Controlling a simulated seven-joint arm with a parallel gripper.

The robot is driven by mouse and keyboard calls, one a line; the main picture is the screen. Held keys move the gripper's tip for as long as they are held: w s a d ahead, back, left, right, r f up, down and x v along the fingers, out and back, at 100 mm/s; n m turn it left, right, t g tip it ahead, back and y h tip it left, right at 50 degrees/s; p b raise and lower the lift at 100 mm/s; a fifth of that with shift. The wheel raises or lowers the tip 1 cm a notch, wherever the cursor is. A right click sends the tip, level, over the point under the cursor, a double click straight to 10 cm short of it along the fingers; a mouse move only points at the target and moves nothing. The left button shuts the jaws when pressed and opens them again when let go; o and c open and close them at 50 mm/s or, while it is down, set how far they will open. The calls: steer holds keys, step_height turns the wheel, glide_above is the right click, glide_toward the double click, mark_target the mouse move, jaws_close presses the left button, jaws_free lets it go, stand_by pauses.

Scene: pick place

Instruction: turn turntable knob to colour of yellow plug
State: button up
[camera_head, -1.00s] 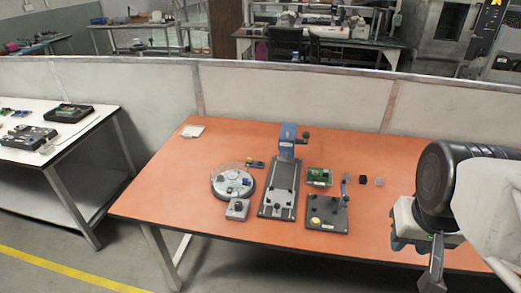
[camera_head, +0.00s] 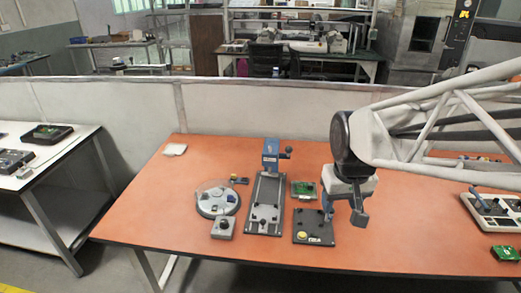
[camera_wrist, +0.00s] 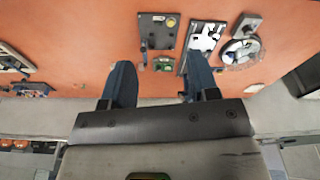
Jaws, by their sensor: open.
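The round turntable (camera_head: 204,209) lies on the left half of the orange table, under a clear cover with small parts on it. Its grey knob box (camera_head: 223,228) sits just in front. Both show upper right in the wrist view, the turntable (camera_wrist: 232,60) below the knob box (camera_wrist: 246,25). I cannot make out a yellow plug or the knob's setting. My gripper (camera_head: 343,213) is open and empty, above the table to the right of the turntable. Its two fingers (camera_wrist: 160,65) are spread apart in the wrist view, with nothing between them.
A long grey fixture (camera_head: 264,222) with a blue clamp (camera_head: 270,155) stands between turntable and gripper. A dark plate (camera_head: 315,233) and a green board (camera_head: 303,189) lie near my gripper. A control box (camera_head: 487,207) is at the right. The table's front left is clear.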

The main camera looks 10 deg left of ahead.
steer(key=w+a+f+n, duration=0.2)
steer(key=w+a+f, duration=0.1)
steer(key=w+a, duration=0.4)
steer(key=n+g, duration=0.2)
steer(key=n, duration=0.2)
glide_above(224, 221)
steer(key=f, duration=1.9)
steer(key=shift+d+f, duration=0.2)
steer(key=shift+f, duration=0.1)
steer(key=shift+a+f, duration=0.2)
steer(key=shift+f, duration=0.05)
steer(key=shift+f, duration=3.85)
steer(key=shift+c, duration=0.5)
